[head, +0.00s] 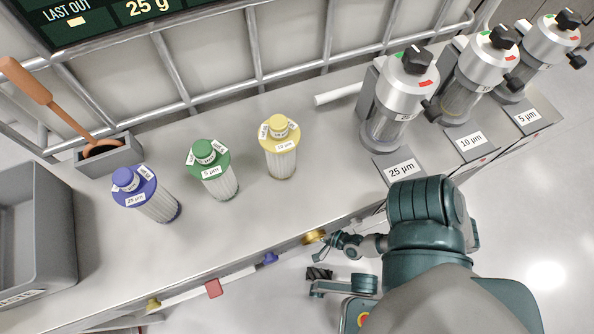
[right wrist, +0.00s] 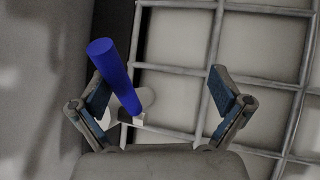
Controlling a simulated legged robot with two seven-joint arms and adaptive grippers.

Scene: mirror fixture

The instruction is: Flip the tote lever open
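In the right wrist view a blue cylindrical lever handle (right wrist: 114,72) stands between my right gripper's fingers, nearer the left finger, and rises up-left from a pale fitting (right wrist: 138,121). My right gripper (right wrist: 168,92) is open, its two fingers spread wide. Whether the left finger touches the handle cannot be told. In the head view my right gripper (head: 330,245) is at the bench's front edge, beside a brass-coloured round part (head: 314,237). I cannot clearly pick out the blue lever there. My left gripper is not in view.
The bench (head: 240,225) carries blue (head: 150,195), green (head: 213,170) and yellow (head: 281,145) cartridges and several metal housings (head: 400,95) at right. A grey bin (head: 60,220) is at left. A pipe with coloured fittings (head: 213,288) runs along the front. A caged tote (head: 220,60) stands behind.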

